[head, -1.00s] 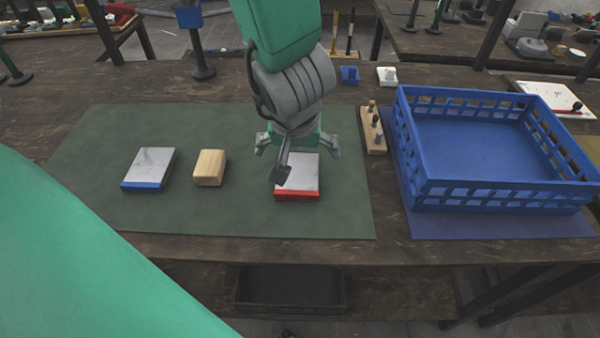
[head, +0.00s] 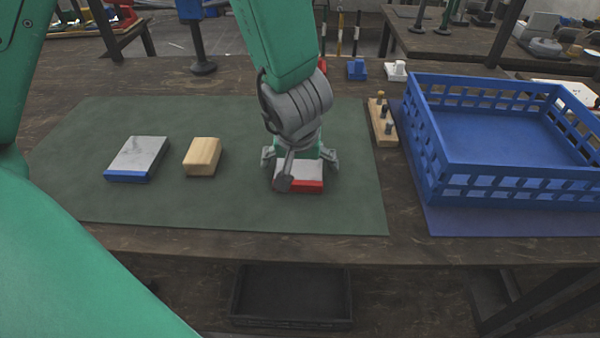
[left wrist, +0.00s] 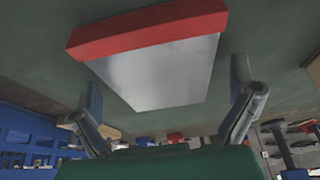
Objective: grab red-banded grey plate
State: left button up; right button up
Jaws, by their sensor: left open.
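The red-banded grey plate (head: 312,184) lies on the green mat, its red band facing me. My left gripper (head: 300,172) is right over it, with fingers spread on its left and right sides and one finger in front hiding part of the band. In the left wrist view the plate (left wrist: 165,75) sits between two open fingers of the gripper (left wrist: 170,110), with dark gaps beside it. The fingers do not look closed on it. My right gripper is not in view.
A blue-banded grey plate (head: 140,155) and a wooden block (head: 202,157) lie left on the green mat (head: 230,215). A wooden peg strip (head: 381,124) and a blue crate (head: 500,190) stand to the right. The mat's front is clear.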

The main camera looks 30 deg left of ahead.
pick_arm(q)
jog(key=shift+d+r, duration=0.15)
jog(key=shift+s, duration=0.1)
jog(key=c, duration=1.7)
jog(key=shift+c, duration=0.2)
jog(key=shift+r, duration=0.15)
